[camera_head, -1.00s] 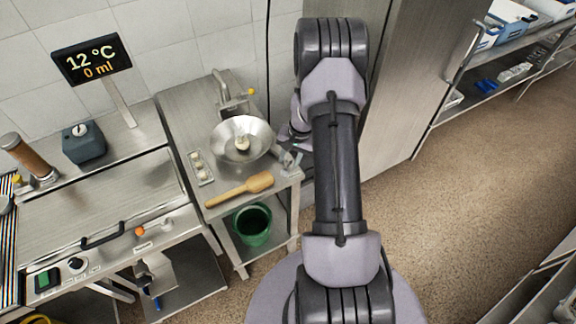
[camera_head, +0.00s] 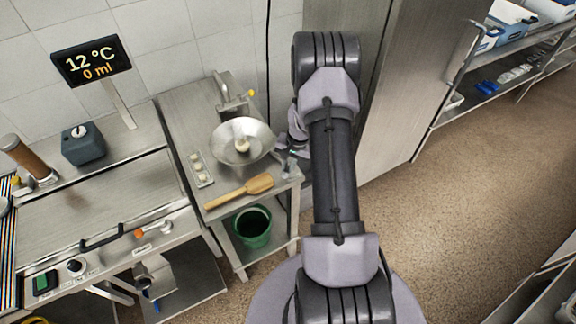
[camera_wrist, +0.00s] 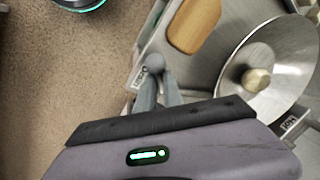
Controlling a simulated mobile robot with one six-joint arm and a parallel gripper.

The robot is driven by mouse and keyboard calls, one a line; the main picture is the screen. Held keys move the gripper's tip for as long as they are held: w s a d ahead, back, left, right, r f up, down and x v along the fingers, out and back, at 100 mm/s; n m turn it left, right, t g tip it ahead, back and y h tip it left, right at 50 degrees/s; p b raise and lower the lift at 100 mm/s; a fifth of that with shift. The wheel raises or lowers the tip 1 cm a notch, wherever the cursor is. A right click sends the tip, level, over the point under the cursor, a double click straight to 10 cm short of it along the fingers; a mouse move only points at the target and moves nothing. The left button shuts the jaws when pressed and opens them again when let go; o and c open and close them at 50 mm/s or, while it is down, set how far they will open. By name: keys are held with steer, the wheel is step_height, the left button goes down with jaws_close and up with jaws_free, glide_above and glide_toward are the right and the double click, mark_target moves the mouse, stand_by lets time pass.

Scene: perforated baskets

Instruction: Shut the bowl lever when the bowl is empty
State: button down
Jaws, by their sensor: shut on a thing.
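The wide steel bowl (camera_head: 225,137) stands on the small steel table. A pale round thing (camera_head: 242,145) sits in its middle, and no liquid shows around it. The bowl also fills the right of the wrist view (camera_wrist: 280,50). My gripper (camera_wrist: 157,80) is at the table's edge beside the bowl, its two grey fingers close together. They are shut on the grey, round-ended bowl lever (camera_wrist: 154,61); the fingers hide much of its lower part. In the head view my gripper (camera_head: 287,158) is small and partly hidden by my arm.
A wooden paddle (camera_head: 240,191) lies at the table's front. A small tray (camera_head: 201,170) with pale pieces is left of the bowl. A green bucket (camera_head: 252,226) stands on the lower shelf. A tap (camera_head: 228,92) is behind the bowl. A tall steel cabinet (camera_head: 385,90) stands right of my arm.

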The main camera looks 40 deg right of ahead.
steer(key=shift+a+f, duration=0.1)
steer(key=shift+a, duration=0.1)
steer(key=shift+a+m+b, duration=0.1)
steer(key=shift+m+b, duration=0.2)
steer(key=shift+m, duration=0.3)
steer(key=m, duration=0.3)
steer(key=shift+w+a+h, duration=0.25)
steer(key=shift+w+h, duration=0.05)
steer(key=shift+w, duration=0.05)
steer(key=m+p, duration=0.1)
steer(key=m, duration=0.2)
steer(key=shift+w+p, duration=0.35)
steer(key=shift+w, duration=0.05)
steer(key=shift+w+m+h+p, duration=0.2)
steer(key=shift+m+h+p, duration=0.2)
steer(key=shift+m+p, duration=0.4)
